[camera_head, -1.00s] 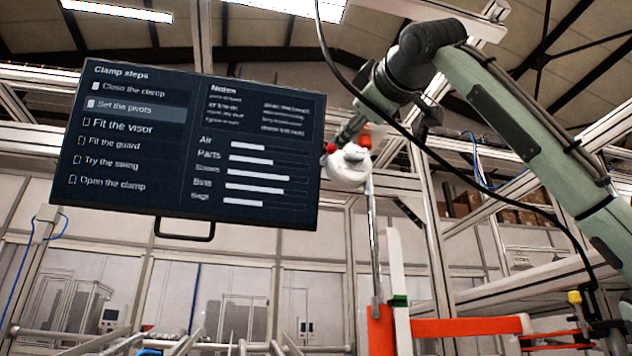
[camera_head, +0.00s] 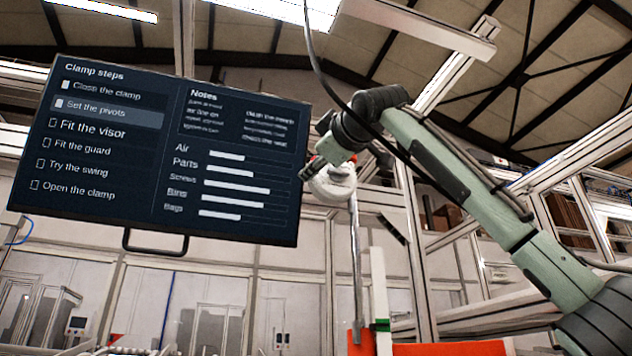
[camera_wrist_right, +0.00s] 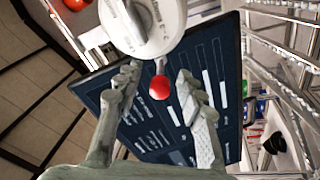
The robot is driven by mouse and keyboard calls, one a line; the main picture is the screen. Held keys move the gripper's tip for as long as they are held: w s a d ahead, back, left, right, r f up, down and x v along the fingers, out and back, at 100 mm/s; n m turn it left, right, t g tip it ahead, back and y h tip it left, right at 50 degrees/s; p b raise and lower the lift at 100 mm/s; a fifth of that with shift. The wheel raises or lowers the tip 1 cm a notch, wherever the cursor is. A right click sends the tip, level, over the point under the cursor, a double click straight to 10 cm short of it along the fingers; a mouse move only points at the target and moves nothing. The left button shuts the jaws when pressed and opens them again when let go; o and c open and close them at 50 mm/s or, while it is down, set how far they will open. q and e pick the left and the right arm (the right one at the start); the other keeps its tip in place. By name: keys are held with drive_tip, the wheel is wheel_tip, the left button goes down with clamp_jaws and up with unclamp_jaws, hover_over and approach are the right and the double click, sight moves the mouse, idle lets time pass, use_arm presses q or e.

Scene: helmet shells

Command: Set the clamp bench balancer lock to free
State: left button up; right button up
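The balancer (camera_head: 332,183) is a white round housing hanging beside the screen, above a vertical rod. In the right wrist view the balancer (camera_wrist_right: 150,28) fills the top, with a grey lever-like part and blurred lettering on its face. A red ball knob (camera_wrist_right: 159,88) on a short stem sticks out from the housing. My right gripper (camera_wrist_right: 158,80) is open, one finger on either side of the knob, with visible gaps. In the head view my right gripper (camera_head: 312,170) is at the balancer and hides the knob. My left gripper is out of view.
A dark screen (camera_head: 160,150) listing clamp steps hangs directly left of the balancer; "Set the pivots" is highlighted. A black cable (camera_head: 330,75) runs down across my right arm. An orange-red part (camera_head: 440,349) and white post (camera_head: 378,290) stand below. Frame beams are at right.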

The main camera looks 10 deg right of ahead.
drive_tip(key=shift+c, duration=0.6)
clamp_jaws()
drive_tip(key=shift+f, duration=0.1)
